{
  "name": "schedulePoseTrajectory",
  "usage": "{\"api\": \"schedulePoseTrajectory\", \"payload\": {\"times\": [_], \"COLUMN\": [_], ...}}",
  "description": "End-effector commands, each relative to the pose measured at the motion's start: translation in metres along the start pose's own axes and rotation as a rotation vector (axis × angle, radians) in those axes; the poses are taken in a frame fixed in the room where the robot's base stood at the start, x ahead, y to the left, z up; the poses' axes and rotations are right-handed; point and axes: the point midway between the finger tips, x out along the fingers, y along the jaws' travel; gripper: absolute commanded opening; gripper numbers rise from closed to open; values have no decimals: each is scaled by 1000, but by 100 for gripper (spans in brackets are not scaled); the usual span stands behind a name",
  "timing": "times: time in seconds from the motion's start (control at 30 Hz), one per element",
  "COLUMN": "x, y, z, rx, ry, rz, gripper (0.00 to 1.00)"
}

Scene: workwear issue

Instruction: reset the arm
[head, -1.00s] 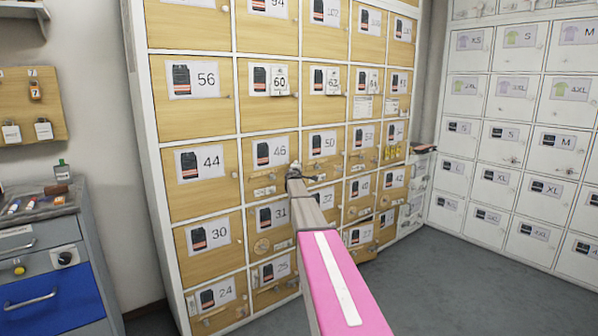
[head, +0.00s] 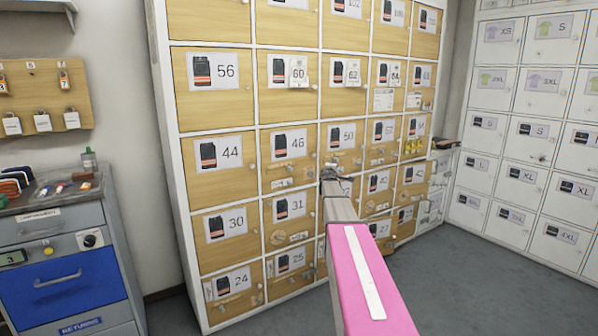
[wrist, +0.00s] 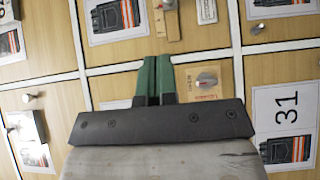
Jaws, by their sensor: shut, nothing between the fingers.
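My gripper (head: 331,170) is at the end of my outstretched pink and grey arm, in front of the wooden locker wall (head: 222,174). In the wrist view my gripper's two green fingers (wrist: 153,80) are pressed together with nothing between them. They point towards the locker doors near the door marked 31 (wrist: 287,100). I cannot tell how far the fingertips are from the doors. My arm hides part of the lower lockers in the head view.
At left is a grey cabinet (head: 55,232) with a blue drawer (head: 62,287) and small items on top. A padlock board (head: 42,97) hangs above it. White lockers (head: 530,150) stand at right. Grey floor (head: 450,285) is open at lower right.

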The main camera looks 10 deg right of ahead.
Motion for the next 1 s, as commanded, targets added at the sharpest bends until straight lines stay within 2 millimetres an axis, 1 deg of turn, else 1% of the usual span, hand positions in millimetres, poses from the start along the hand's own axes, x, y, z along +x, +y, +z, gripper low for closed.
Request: {"api": "schedulePoseTrajectory", "payload": {"times": [0.07, 0.17, 0.27, 0.37, 0.4, 0.47, 0.5, 0.57, 0.6, 0.67, 0.7, 0.77, 0.8, 0.87, 0.9, 0.97, 1.0], "x": [-3, -15, -40, -75, -92, -118, -137, -167, -188, -220, -242, -274, -297, -331, -355, -391, -414], "y": [-1, -9, -26, -53, -66, -87, -101, -124, -140, -163, -178, -198, -211, -229, -240, -256, -265], "z": [1, 1, 0, 2, 2, 2, 3, 2, 2, 1, 0, -3, -5, -8, -11, -16, -19], "rx": [5, 39, 112, 218, 263, 330, 376, 441, 483, 542, 575, 623, 652, 691, 714, 745, 763], "ry": [-2, -22, -66, -136, -169, -221, -258, -314, -353, -409, -445, -497, -531, -579, -610, -655, -682], "rz": [-2, -14, -44, -100, -130, -183, -222, -290, -339, -417, -472, -555, -614, -704, -766, -863, -928], "gripper": [0, 0, 0, 0, 0, 0, 0, 0, 0, 0, 0, 0, 0, 0, 0, 0, 0]}}
